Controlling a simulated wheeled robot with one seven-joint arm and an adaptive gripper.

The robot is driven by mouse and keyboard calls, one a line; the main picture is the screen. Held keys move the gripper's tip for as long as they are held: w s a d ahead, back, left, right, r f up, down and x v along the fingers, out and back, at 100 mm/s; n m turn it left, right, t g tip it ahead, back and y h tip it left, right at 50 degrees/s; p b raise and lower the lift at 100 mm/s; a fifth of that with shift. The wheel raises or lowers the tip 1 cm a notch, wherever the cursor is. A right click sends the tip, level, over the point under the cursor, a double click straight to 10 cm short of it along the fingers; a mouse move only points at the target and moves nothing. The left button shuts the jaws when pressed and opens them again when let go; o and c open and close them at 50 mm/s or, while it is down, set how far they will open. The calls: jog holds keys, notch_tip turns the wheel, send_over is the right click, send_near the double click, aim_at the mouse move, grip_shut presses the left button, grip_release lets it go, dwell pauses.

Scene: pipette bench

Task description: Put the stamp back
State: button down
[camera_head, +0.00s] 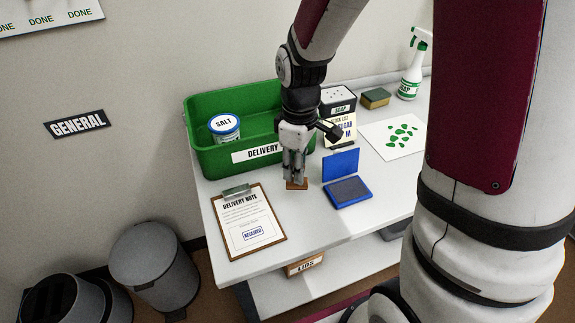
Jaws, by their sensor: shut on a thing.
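My gripper (294,172) points straight down over the white table, between the clipboard and the ink pad, in the head view. It is shut on the stamp (297,186). Only a small brown part of the stamp shows below the fingers; the rest is hidden by them. The stamp is at or just above the table top; I cannot tell if it touches. The blue ink pad (348,192) lies open to the right, its lid standing up. The delivery note (246,216) on its clipboard lies to the left and bears a blue "RECEIVED" mark.
A green delivery bin (208,161) holding a salt tub (224,127) stands behind my gripper. A small order card (341,130), a soap box (338,99), a sponge (376,98), a spray bottle (411,70) and a leaf-print sheet (394,136) are at the back right. The front table edge is clear.

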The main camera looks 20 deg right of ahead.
jog(key=shift+w+a+f, duration=0.15)
jog(key=shift+w+f, duration=0.85)
jog(key=shift+w, duration=0.05)
jog(key=shift+w+a+f, duration=0.15)
jog(key=shift+w+f, duration=0.85)
jog(key=shift+w, duration=0.05)
jog(key=shift+f+b, duration=0.15)
jog(key=shift+b, duration=0.15)
jog(key=c, duration=1.3)
grip_release()
